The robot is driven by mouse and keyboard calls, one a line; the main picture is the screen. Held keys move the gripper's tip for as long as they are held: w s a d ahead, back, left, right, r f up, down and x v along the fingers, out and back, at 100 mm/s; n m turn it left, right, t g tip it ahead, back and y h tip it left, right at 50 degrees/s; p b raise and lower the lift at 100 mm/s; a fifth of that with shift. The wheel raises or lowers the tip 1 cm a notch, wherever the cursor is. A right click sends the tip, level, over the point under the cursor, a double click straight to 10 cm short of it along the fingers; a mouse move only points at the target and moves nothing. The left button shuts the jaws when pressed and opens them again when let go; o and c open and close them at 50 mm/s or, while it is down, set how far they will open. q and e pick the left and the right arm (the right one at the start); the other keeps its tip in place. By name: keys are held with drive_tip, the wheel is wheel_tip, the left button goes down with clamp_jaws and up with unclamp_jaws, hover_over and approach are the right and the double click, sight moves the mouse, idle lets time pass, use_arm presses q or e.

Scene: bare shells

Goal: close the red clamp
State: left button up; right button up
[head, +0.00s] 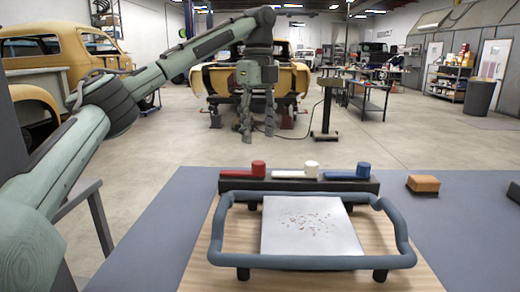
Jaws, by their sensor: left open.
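My left gripper (257,132) hangs above and behind the red clamp, fingers pointing down, apart and empty. It does not touch any clamp. My right gripper is out of view.
A blue-grey tubular frame (300,262) surrounds a pale plate (310,228) with small specks, on a wooden board (205,268). An orange-topped block (423,184) stands at right on the grey table (460,240). Another block (514,191) is at the right edge. The table's left part is clear.

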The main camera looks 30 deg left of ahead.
sight(259, 162)
use_arm(q)
drive_tip(key=shift+w+a, duration=0.2)
drive_tip(key=shift+w, duration=0.1)
drive_tip(key=shift+w+f, duration=0.1)
drive_tip(key=shift+f, duration=0.05)
wheel_tip(259, 162, down, 7)
drive_tip(key=shift+f, duration=0.15)
clamp_jaws()
idle(0.3)
